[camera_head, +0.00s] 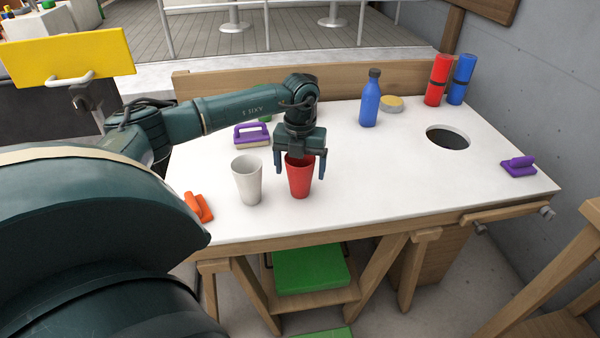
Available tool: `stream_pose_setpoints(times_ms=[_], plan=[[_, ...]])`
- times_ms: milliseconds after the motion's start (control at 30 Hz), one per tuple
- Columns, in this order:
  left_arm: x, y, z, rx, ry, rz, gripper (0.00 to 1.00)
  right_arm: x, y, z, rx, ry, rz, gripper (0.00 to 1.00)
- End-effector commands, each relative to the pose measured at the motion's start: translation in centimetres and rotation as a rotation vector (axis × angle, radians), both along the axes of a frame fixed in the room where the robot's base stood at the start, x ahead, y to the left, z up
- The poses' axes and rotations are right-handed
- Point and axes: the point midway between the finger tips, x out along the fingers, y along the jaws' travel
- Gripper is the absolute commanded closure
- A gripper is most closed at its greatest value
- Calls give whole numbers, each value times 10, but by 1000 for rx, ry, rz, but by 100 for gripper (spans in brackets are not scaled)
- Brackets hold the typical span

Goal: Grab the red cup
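The red cup (300,180) stands upright on the white table top, near its front edge. My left gripper (301,168) points straight down over the cup. Its fingers are spread apart, one on each side of the cup's upper part, with the right finger in view beside the rim. I cannot tell whether either finger touches the cup. My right gripper is not in view.
A white cup (248,181) stands just left of the red cup. An orange brush (198,207), a purple brush (252,135), a blue bottle (370,100) and a round hole (448,138) are also on the table (400,185). The table right of the red cup is clear.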

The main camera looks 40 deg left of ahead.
Motion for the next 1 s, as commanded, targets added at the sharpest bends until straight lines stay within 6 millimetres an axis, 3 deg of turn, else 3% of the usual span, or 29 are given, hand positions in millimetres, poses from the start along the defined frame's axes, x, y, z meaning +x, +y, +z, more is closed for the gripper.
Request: stream_pose_setpoints(times_ms=[533, 800, 1000], plan=[[0, 0, 0, 0, 0, 0, 61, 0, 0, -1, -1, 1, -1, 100], [0, 0, 4, 0, -1, 0, 62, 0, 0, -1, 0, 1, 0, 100], [1, 0, 34, 1, -5, 0, 62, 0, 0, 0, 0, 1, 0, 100]])
